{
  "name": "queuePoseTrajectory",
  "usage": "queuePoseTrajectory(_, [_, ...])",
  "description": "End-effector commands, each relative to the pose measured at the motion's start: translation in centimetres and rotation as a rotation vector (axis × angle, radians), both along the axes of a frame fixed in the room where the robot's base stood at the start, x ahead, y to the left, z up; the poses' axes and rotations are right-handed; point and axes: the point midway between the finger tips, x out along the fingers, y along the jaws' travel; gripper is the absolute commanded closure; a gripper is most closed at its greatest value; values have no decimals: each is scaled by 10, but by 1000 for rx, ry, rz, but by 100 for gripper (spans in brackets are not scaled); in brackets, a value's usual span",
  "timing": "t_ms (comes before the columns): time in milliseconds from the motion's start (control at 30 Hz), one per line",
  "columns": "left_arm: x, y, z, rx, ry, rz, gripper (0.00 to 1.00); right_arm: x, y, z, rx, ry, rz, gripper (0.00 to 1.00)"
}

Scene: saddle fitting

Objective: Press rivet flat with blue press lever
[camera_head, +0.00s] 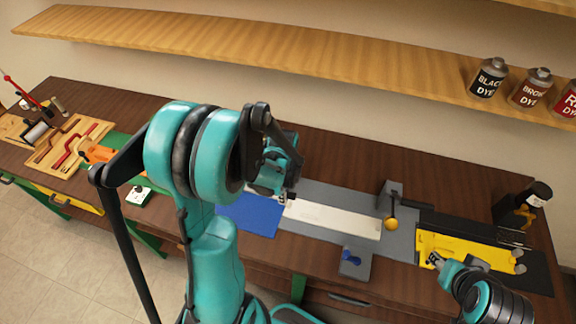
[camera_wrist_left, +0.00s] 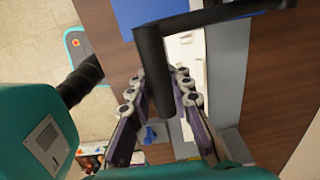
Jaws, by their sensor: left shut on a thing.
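My left gripper (camera_wrist_left: 158,92) is shut on a dark, bar-shaped thing (camera_wrist_left: 151,60) that has a crosspiece at its far end. In the head view this gripper (camera_head: 284,197) is over the left end of a white strap (camera_head: 335,218), partly hidden by my arm. A small blue lever (camera_head: 350,257) stands on a grey block at the front edge of the grey base; it also shows in the left wrist view (camera_wrist_left: 150,134), apart from the fingers. I cannot make out a rivet. My right gripper (camera_head: 434,261) is at the yellow tray; its fingers are too small to read.
A yellow-knobbed lever (camera_head: 391,224) stands on the grey base at the strap's right. A blue sheet (camera_head: 245,218) lies left of the strap. Clamps on a wooden board (camera_head: 70,145) are far left.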

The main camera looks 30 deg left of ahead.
Motion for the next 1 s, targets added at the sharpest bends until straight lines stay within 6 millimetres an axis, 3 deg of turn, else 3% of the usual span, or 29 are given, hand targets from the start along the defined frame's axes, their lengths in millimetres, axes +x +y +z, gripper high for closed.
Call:
queuePoseTrajectory(200, [-8,-2,-16,-2,7,0,97,0,0,-16,0,0,0,60])
queuePoseTrajectory(1000, [-17,-4,-48,-2,7,0,97,0,0,-47,0,0,0,60])
